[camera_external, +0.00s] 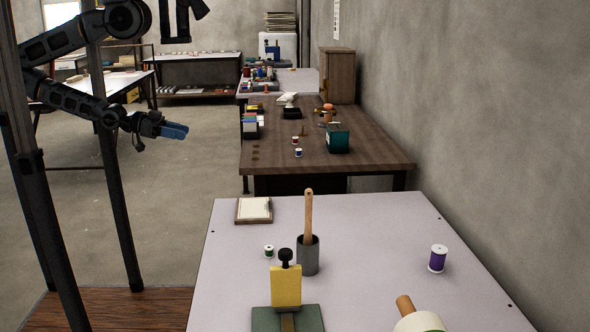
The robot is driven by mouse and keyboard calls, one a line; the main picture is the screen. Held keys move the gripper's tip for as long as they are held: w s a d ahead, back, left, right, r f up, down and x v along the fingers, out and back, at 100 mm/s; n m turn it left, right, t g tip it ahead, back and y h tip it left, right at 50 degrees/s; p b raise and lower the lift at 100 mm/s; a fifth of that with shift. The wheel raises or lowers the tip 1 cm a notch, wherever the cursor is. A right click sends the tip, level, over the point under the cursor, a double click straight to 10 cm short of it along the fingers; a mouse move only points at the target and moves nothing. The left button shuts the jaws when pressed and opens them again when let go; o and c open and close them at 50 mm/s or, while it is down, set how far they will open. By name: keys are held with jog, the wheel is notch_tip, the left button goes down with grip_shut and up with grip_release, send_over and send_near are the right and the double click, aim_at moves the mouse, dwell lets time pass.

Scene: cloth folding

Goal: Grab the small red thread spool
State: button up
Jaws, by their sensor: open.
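A small red thread spool (295,140) stands upright on the brown wooden table (376,163), near its left front part. It is tiny in this view. A small blue thread spool (298,152) stands just in front of it. My gripper (176,131), with blue fingers, is in the air over the floor at the left. It is open, and well apart from the red spool and the table's left edge. No object shows between its fingers.
A green box (338,138) and a black tray (292,113) stand near the red spool. The nearer pale table (372,260) holds a grey cup (308,257) and a purple spool (438,258). Open floor lies left.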

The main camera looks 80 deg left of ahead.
aim_at(296, 138)
dwell(0.4)
